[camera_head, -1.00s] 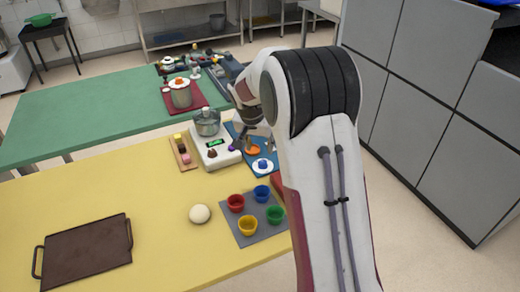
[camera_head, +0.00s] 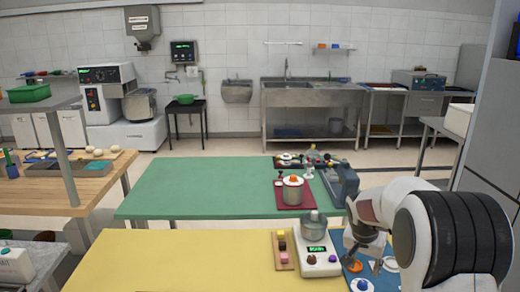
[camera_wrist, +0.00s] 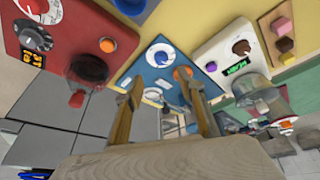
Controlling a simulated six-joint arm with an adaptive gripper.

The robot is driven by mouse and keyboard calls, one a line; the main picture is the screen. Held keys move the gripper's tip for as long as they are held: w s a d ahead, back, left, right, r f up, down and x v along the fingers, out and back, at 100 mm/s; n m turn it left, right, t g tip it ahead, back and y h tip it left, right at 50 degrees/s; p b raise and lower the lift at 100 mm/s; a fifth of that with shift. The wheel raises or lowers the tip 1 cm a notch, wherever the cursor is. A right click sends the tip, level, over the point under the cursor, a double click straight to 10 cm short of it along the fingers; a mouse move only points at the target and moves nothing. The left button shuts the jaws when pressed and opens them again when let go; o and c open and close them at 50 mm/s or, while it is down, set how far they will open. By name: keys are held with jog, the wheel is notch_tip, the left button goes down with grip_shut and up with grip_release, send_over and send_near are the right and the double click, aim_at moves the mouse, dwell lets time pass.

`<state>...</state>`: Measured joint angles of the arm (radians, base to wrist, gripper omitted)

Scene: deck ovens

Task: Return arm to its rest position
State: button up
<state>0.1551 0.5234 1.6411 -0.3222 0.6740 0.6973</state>
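My gripper (camera_head: 368,250) is above the blue board (camera_head: 375,279) at the lower right in the head view, beside the white scale (camera_head: 320,268). In the wrist view my gripper (camera_wrist: 160,88) has its two tan fingers spread apart, with nothing held between them. Beyond the fingertips is the blue board (camera_wrist: 133,64), with a white-rimmed blue knob (camera_wrist: 159,56) and an orange disc (camera_wrist: 182,73). I cannot tell the exact height of the fingertips above it. My white and black arm fills the lower right of the head view.
The scale carries a lidded metal pot (camera_head: 313,228). A wooden strip with small coloured blocks (camera_head: 282,252) lies to its left. A green table (camera_head: 190,185) with a steel pot (camera_head: 293,191) stands behind the yellow table (camera_head: 170,262). A red panel (camera_wrist: 85,18) shows in the wrist view.

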jog(key=s+a+r+n+y, duration=0.1)
jog(key=s+a+r, duration=0.3)
jog(key=s, duration=0.8)
jog(key=s+a+r+n+t+y, duration=0.1)
jog(key=s+a+r+n, duration=0.2)
jog(key=s, duration=1)
jog(key=s+a+r+n+t, duration=0.1)
jog(key=s+a+r+n, duration=0.2)
jog(key=s+a+r, duration=0.4)
jog(key=shift+s+a+y, duration=0.35)
jog(key=shift+s+y, duration=0.05)
jog(key=shift+s, duration=2.4)
